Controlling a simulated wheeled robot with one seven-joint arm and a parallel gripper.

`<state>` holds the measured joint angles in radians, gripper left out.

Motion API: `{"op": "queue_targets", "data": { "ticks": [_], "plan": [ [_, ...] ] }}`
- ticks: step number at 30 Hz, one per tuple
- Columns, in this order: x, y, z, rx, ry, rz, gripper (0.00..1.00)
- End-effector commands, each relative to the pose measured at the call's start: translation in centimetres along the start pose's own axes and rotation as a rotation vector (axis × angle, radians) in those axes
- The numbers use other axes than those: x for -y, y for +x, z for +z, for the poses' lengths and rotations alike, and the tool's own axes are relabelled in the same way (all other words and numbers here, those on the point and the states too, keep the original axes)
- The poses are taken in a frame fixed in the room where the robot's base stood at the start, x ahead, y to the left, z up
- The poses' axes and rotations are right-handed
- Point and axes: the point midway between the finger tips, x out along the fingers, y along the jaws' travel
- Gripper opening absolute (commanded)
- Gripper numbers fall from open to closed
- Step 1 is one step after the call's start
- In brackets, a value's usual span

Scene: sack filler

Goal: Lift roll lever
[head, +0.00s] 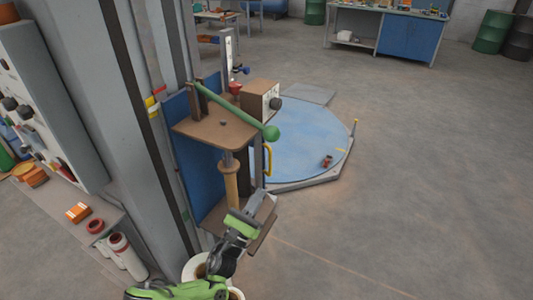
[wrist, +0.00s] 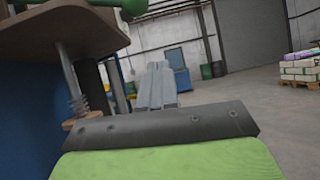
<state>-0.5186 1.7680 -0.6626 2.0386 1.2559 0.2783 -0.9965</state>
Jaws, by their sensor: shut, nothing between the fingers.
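The lever is a green bar (head: 232,107) with a round green ball at its end (head: 272,132). It slopes down to the right across the top of a brown shelf (head: 213,131) on the machine. In the wrist view a green rounded part (wrist: 132,6) shows at the top edge, above the brown shelf (wrist: 60,30). My gripper (head: 266,203) is below the shelf and below the ball, apart from both. In the wrist view my gripper's grey fingers (wrist: 157,85) are together and empty.
A tan roller (head: 231,182) on a post stands under the shelf, left of my gripper. A brown box with a dark knob (head: 261,100) sits beyond the lever. A blue round platform (head: 310,140) lies behind. The floor to the right is clear.

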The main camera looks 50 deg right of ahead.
Motion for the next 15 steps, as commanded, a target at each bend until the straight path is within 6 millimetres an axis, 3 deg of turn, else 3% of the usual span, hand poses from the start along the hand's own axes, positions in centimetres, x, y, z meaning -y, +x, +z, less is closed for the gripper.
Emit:
{"op": "queue_targets", "data": {
  "ticks": [5, 15],
  "plan": [
    [-1.26, -0.69, 0.05, 0.063, -0.060, 0.104, 0.00],
    [-1.28, -0.43, 0.04, 0.063, -0.062, 0.104, 0.00]
  ]
}}
